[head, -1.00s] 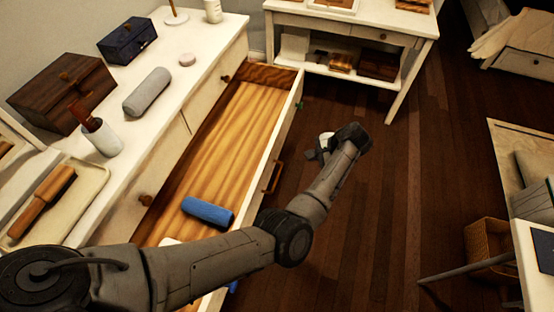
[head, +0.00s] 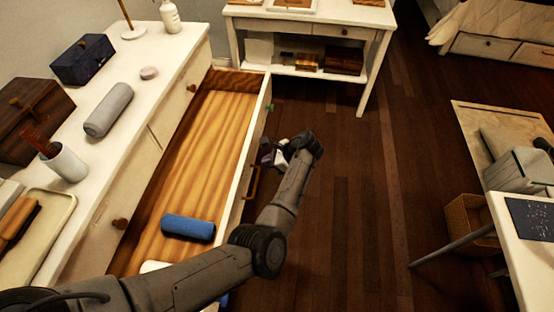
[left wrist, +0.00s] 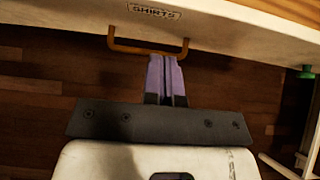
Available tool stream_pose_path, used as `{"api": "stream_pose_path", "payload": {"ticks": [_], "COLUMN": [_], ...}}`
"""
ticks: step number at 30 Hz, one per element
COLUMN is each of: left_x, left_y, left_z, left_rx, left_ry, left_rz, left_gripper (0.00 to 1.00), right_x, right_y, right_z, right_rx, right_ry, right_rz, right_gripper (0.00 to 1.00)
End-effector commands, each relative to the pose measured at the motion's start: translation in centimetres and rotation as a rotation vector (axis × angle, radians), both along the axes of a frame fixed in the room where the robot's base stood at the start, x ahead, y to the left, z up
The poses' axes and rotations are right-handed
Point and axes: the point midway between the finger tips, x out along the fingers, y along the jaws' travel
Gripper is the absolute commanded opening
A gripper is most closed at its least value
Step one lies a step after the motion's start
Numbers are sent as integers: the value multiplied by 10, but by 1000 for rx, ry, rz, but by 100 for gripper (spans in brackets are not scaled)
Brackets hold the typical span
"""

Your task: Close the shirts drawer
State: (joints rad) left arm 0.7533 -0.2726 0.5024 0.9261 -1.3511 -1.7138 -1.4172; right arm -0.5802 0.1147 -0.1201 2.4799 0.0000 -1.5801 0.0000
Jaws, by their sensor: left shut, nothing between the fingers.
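The shirts drawer (head: 198,160) is pulled far out of the white dresser. A blue rolled cloth (head: 188,227) and part of a white item lie in it. Its front carries a bar handle (head: 251,182); the left wrist view shows the handle (left wrist: 135,46) under a label (left wrist: 154,11) reading SHIRTS. My left gripper (head: 268,157) is outside the drawer front, near the handle. In the left wrist view its fingers (left wrist: 165,60) are together and empty, with tips at the handle bar; I cannot tell whether they touch it. My right gripper is out of view.
The dresser top (head: 125,125) holds a grey roll (head: 108,110), boxes, a cup and a tray. A white table (head: 310,20) stands beyond the drawer. Dark wood floor (head: 340,210) is open to the right, up to a basket (head: 470,222) and a desk.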

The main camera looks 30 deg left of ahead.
Motion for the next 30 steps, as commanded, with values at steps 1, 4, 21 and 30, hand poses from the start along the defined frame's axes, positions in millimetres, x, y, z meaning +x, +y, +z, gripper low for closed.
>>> {"api": "stream_pose_path", "payload": {"ticks": [1, 4, 21, 30], "left_x": [-4, -8, -25, -25], "left_y": [7, 18, 55, 55], "left_z": [-10, -20, -18, -18], "left_rx": [1, 0, 0, 0], "left_ry": [1, -1, -1, -1], "left_rz": [2, 2, 1, 1], "left_gripper": [0, 0, 0, 0], "right_x": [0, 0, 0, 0], "right_y": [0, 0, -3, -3], "right_z": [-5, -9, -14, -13], "right_rx": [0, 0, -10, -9], "right_ry": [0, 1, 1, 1], "right_rz": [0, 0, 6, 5], "right_gripper": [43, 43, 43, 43]}}
